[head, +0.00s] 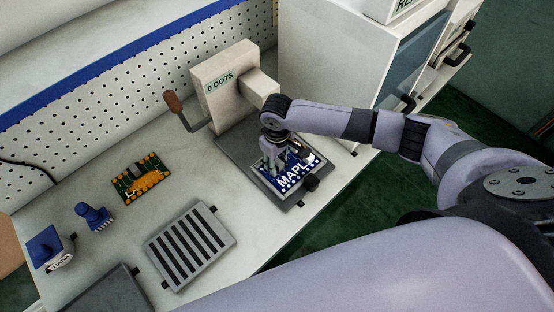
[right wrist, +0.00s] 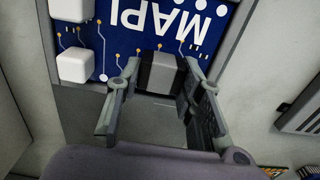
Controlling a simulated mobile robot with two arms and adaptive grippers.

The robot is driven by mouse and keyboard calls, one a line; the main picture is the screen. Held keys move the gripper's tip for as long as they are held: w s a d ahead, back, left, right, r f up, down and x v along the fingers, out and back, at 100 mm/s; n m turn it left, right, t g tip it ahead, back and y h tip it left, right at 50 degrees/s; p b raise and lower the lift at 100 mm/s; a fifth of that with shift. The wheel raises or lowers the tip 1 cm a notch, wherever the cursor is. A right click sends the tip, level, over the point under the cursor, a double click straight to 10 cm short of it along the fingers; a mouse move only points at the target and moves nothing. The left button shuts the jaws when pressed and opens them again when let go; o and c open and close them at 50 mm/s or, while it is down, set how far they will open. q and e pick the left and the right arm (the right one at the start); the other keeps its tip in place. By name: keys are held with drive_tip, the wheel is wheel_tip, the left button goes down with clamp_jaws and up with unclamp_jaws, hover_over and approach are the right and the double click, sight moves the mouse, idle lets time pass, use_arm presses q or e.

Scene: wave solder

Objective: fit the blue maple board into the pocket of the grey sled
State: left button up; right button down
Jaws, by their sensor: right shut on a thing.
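The blue maple board (head: 291,179), with white "MAPL" lettering showing, lies at the grey sled (head: 268,186) under the press in the head view. In the right wrist view the board (right wrist: 135,40) has white blocks and a dark block (right wrist: 161,72) near its edge. My right gripper (right wrist: 155,75) is shut on that dark block, one finger on each side. In the head view the right gripper (head: 276,150) is over the board's far left part. The sled's grey rim (right wrist: 236,35) runs beside the board. I cannot tell whether the board is fully down in the pocket. My left gripper is not in view.
A beige press marked "0 DOTS" (head: 222,85) with a lever stands behind the sled. A white machine (head: 335,60) stands behind right.

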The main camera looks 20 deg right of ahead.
idle(0.3)
drive_tip(key=c, duration=1)
unclamp_jaws()
drive_tip(key=shift+r, duration=0.1)
wheel_tip(320, 180, up, 12)
